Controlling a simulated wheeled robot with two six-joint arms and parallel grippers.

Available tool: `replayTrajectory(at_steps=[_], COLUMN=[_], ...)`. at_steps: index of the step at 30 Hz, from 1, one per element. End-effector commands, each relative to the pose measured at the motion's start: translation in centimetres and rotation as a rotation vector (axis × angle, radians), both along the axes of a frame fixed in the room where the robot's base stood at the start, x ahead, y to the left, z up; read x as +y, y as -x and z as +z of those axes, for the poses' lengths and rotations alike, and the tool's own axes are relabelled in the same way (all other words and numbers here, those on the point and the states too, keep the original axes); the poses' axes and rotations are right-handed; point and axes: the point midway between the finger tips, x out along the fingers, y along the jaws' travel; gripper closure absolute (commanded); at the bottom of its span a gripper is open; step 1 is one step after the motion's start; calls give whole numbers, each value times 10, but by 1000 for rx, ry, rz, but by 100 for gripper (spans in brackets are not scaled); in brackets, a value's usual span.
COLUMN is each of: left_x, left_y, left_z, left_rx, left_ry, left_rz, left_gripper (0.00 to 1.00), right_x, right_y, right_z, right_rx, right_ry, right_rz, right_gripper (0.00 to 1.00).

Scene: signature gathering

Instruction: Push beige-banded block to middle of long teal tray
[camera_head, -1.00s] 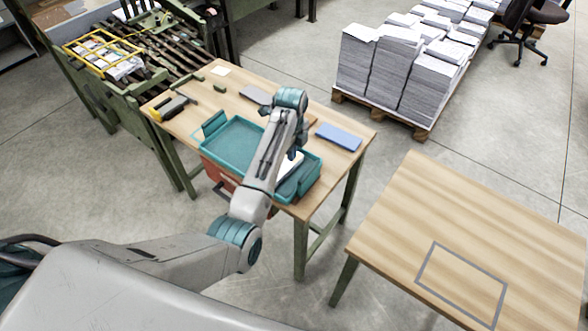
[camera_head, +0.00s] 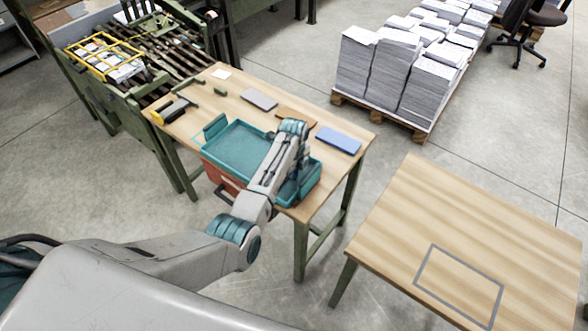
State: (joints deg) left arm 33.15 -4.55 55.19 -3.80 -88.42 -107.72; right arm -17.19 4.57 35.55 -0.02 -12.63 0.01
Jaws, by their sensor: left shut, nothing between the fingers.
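The long teal tray (camera_head: 238,147) lies on the wooden work table, its left part bare and its right part partly covered by my left arm. My left gripper (camera_head: 303,163) points down over the right part of the tray, mostly hidden by its own wrist and forearm. It is shut and empty. The beige-banded block cannot be made out; the area behind the arm is hidden. I cannot tell whether the gripper touches anything. My right gripper is not in view.
A blue pad (camera_head: 338,140), a grey pad (camera_head: 259,99) and a yellow-black tool (camera_head: 172,111) lie on the work table. A second wooden table (camera_head: 480,220) with a grey outlined rectangle stands to the right. Paper stacks (camera_head: 405,70) stand on a pallet behind.

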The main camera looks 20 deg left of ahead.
Motion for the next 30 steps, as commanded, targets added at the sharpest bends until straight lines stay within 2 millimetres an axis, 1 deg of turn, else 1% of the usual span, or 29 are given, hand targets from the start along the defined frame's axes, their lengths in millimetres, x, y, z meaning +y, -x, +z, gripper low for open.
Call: replayTrajectory(at_steps=[5, 8, 11, 15, 18, 21, 24, 30], left_x=[0, 6, 24, 58, 79, 91, 97, 97], left_y=[0, -2, -9, -22, -30, -34, -36, -36], left_z=[0, 0, 1, 0, -1, -1, 0, 0], left_rx=[0, 0, 0, -1, -1, 1, 0, 0], left_ry=[0, -2, -4, -5, -3, -1, 0, 0], left_rz=[0, 0, 2, 3, 2, 1, 1, 0], left_gripper=[100, 100, 100, 100, 100, 100, 100, 100], right_x=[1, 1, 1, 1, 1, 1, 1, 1], right_y=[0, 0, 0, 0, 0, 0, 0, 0], right_z=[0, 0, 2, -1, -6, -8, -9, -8], right_rx=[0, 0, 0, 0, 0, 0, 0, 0], right_ry=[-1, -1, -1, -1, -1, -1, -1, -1], right_rz=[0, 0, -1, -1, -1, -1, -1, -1], right_gripper=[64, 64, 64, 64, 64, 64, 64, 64])
